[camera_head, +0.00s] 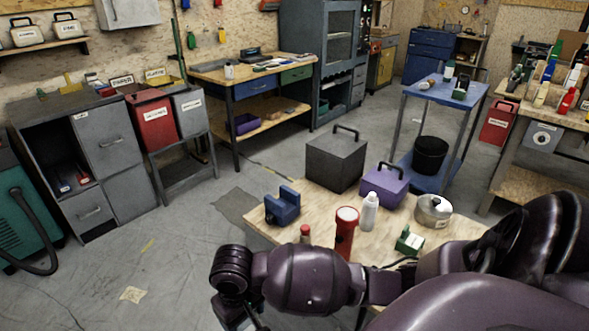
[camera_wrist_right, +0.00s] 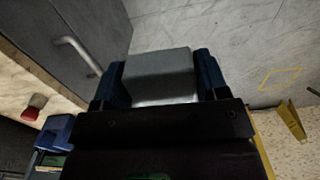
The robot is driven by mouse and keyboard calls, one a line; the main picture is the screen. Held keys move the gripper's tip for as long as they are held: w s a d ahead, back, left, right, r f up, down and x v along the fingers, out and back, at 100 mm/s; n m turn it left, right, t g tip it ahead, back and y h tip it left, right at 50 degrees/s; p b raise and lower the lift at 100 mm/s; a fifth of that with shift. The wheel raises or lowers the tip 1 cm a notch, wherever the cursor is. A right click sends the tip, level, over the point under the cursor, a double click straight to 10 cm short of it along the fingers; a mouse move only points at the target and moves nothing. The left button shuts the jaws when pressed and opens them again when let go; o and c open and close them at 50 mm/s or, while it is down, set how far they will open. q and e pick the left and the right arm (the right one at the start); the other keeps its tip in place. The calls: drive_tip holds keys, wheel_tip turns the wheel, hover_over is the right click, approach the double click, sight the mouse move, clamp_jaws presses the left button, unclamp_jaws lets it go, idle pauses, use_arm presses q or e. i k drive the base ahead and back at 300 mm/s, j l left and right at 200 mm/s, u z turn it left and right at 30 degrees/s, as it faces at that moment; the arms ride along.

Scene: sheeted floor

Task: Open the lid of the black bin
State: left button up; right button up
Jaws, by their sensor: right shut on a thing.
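A dark grey box-like bin (camera_head: 336,160) with a black handle on its flat top stands at the back left of the wooden table in the head view; its top looks closed. A dark panel with a pale bar handle (camera_wrist_right: 75,50) fills the upper left of the wrist view; I cannot tell whether it is the same bin. My right arm reaches leftward across the table's front, and its gripper is mostly cut off at the bottom. In the wrist view my right gripper (camera_wrist_right: 160,75) is shut on a grey block (camera_wrist_right: 160,72) between blue fingers. My left gripper is not visible.
The wooden table (camera_head: 322,207) also holds a purple box (camera_head: 384,187), a blue clamp-like thing (camera_head: 283,206), a white bottle (camera_head: 369,211), a red cylinder (camera_head: 346,232) and a metal pot (camera_head: 433,211). A black bucket (camera_head: 430,155) stands on the blue cart.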

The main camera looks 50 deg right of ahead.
sight(341, 145)
drive_tip(key=i+u, duration=0.45)
drive_tip(key=i, duration=0.55)
drive_tip(key=i+z, duration=0.15)
drive_tip(key=z, duration=3.8)
